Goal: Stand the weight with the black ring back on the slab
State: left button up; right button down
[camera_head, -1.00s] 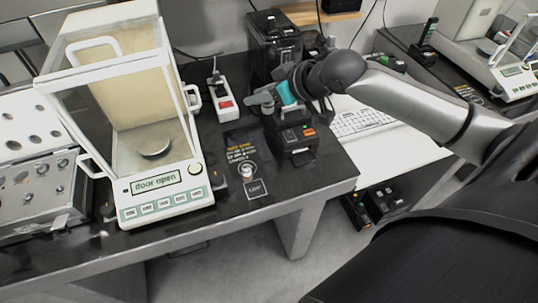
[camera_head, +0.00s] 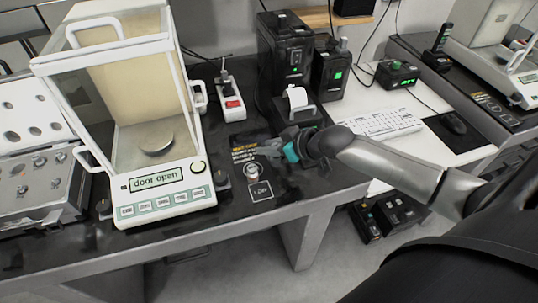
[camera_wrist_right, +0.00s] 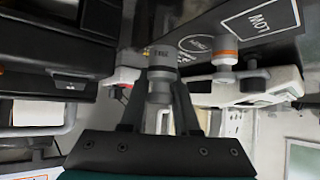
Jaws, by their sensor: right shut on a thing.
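My right gripper (camera_head: 268,148) is low over the black bench, beside the printed dark slab (camera_head: 240,141). In the head view the fingers largely hide the held weight. My left gripper is out of view.
The balance (camera_head: 165,200) stands left, its display reading "door open", with a round pan (camera_head: 157,142) inside. A printer (camera_head: 297,112) and black boxes (camera_head: 285,55) stand behind. A keyboard (camera_head: 382,124) lies right.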

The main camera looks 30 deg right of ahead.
jog(key=shift+f+b, duration=0.3)
jog(key=shift+f, duration=0.95)
jog(key=shift+f, duration=0.15)
jog(key=c, duration=0.9)
grip_release()
jog(key=shift+s, duration=0.1)
jog(key=shift+p+v, duration=2.45)
jog(key=shift+v, duration=3.55)
